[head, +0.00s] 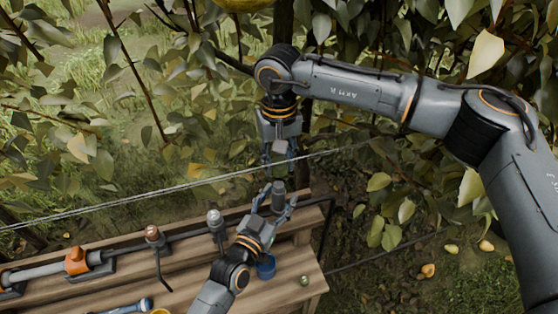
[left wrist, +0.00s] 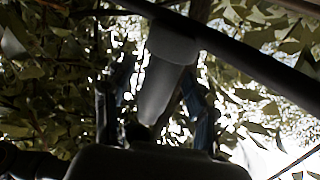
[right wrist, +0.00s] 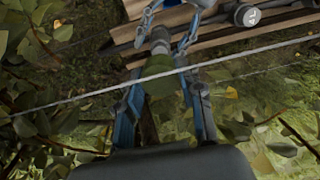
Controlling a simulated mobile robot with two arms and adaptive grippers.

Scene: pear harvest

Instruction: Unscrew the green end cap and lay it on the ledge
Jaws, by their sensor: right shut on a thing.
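The green end cap (right wrist: 158,66) is between the fingers of my right gripper (right wrist: 163,80) in the right wrist view, and that gripper is shut on it. In the head view my right gripper (head: 279,170) points down, just above a grey upright fitting (head: 278,196); the cap is hard to make out there. The fitting shows just beyond the cap in the right wrist view (right wrist: 160,42); I cannot tell whether they touch. My left gripper (head: 273,203) has its fingers spread around the fitting. The fitting also shows between them in the left wrist view (left wrist: 165,75).
The wooden ledge (head: 190,275) carries a grey pipe with an orange clamp (head: 76,262), a red-topped fitting (head: 152,233) and a pale-topped one (head: 215,219). A blue cup (head: 266,267) and small green object (head: 305,281) stand at right. A taut wire (head: 130,193) crosses near my right gripper.

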